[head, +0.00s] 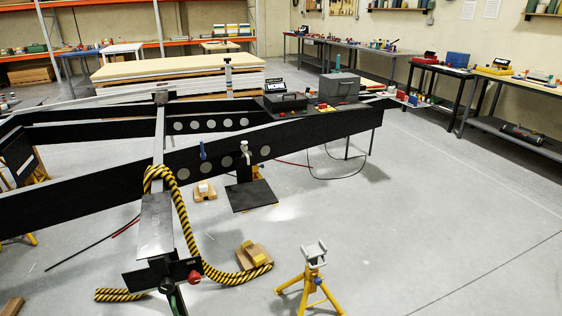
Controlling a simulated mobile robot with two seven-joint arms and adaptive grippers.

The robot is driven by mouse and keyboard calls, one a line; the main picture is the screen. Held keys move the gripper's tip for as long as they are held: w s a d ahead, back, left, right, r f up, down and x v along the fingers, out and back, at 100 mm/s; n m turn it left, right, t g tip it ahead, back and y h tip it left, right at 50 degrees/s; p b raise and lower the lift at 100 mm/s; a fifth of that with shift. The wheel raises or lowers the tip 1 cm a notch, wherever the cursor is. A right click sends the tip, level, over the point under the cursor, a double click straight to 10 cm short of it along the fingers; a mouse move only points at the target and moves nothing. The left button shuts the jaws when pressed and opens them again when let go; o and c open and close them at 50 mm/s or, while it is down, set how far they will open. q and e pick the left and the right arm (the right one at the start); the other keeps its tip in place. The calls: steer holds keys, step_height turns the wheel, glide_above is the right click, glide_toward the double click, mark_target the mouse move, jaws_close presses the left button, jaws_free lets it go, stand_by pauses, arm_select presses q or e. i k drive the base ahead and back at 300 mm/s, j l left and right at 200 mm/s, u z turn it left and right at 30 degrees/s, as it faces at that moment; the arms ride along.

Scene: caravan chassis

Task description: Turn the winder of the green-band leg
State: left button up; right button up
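The black caravan chassis (300,136) spans the view from the left edge to the middle right. A slim upright post (228,78) stands at its far side; its top looks dark, perhaps greenish, but it is too small to be sure of a green band. On the near beam are a blue upright part (203,150) and a pale tap-like fitting (245,150) above a yellow piece. I cannot clearly make out a green band or a winder on any leg. Neither of my grippers shows in the head view.
A yellow stand (313,282) and a wooden block with a yellow piece (252,256) are on the floor in front. Black-and-yellow rope (188,224) hangs over the drawbar. A black plate (251,196) lies below the beam. The right floor is clear up to the benches (515,136).

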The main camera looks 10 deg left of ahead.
mark_target(166, 286)
steer(key=u, duration=1.25)
